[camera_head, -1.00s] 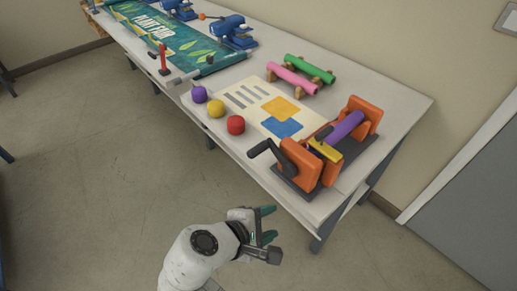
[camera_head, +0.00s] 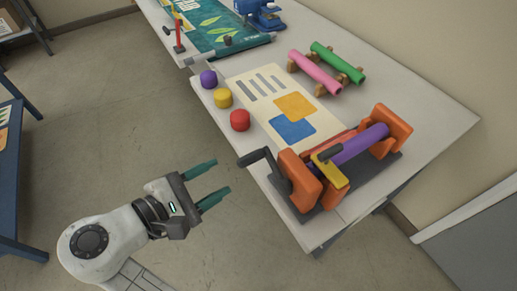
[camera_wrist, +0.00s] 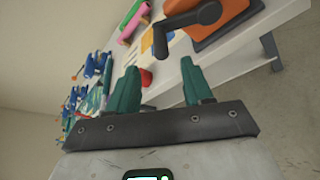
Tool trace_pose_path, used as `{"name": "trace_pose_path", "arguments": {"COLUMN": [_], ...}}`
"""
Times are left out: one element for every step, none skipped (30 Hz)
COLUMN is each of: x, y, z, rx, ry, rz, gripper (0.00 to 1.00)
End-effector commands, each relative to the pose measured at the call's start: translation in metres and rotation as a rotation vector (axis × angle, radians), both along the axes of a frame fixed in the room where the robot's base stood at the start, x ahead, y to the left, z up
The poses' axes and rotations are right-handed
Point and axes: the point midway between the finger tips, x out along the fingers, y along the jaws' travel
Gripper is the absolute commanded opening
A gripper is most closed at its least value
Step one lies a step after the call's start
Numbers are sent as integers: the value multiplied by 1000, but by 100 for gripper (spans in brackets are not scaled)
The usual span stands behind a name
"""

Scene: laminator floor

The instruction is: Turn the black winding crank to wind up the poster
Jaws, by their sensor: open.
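The black winding crank (camera_head: 268,167) sticks out from the left side of the orange winder (camera_head: 302,176), at the table's front edge. The winder holds a purple roller (camera_head: 358,144) and has a yellow part (camera_head: 330,168) on top. The poster (camera_head: 283,108), cream with grey bars and orange and blue patches, lies flat with its near end at the winder. My gripper (camera_head: 217,182) is open and empty, off the table's front edge, left of the crank and apart from it. The crank (camera_wrist: 187,27) shows ahead of the green fingers (camera_wrist: 158,85) in the wrist view.
Purple (camera_head: 208,79), yellow (camera_head: 223,98) and red (camera_head: 240,120) round pieces line the table's front edge. Pink (camera_head: 314,72) and green (camera_head: 338,62) rolls rest on stands behind the poster. A teal banner (camera_head: 205,30) lies farther back. The floor before the table is clear.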

Motion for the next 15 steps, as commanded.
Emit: {"name": "trace_pose_path", "arguments": {"x": [3, 6, 10, 13, 17, 22, 26, 30, 36, 39, 43, 48, 52, 55, 59], "y": [-4, -6, -10, -13, -17, -21, -25, -29, -33, -37, -40, -45, -48, -51, -54], "z": [-1, -3, -4, -6, -7, -9, -11, -13, -15, -17, -18, -21, -22, -24, -25], "rx": [-1, -1, -1, -1, -1, -1, -1, -1, -1, -1, -1, -2, -2, -1, -1], "ry": [1, 2, 3, 3, 3, 3, 3, 3, 3, 3, 4, 4, 3, 4, 4], "rz": [-2, -3, -5, -5, -5, -5, -5, -6, -5, -6, -4, -6, -5, -4, -4], "gripper": [50, 50, 50, 50, 50, 50, 50, 50, 50, 50, 50, 50, 50, 50, 50]}}
